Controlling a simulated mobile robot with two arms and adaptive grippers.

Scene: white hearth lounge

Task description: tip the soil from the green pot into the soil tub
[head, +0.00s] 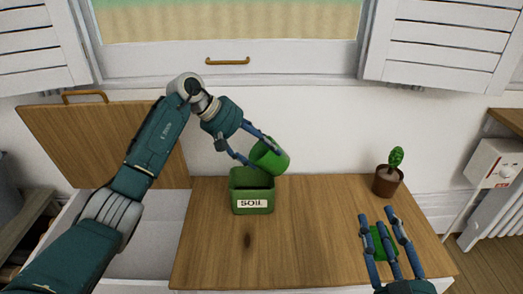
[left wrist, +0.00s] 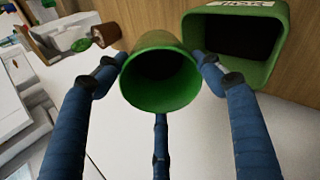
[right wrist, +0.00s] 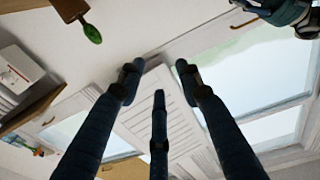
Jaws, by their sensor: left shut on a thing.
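The green pot (head: 272,156) is tilted above the green soil tub (head: 252,207), near its back right rim. My left gripper (head: 256,152) is shut on the pot's sides. In the left wrist view the pot (left wrist: 160,80) shows a dark opening facing the camera, beside the tub's rim (left wrist: 268,70); I cannot make out soil in either. The tub stands upright on the wooden top, its SOIL label facing me. My right gripper (head: 382,220) is open and empty over the right front of the top; its fingers also show in the right wrist view (right wrist: 158,75).
A cactus in a brown pot (head: 387,181) stands at the right back of the wooden top (head: 310,235). A small green object (head: 380,243) shows behind my right fingers. A raised wooden lid (head: 105,140) and an open white compartment (head: 150,235) are at left. The middle front is clear.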

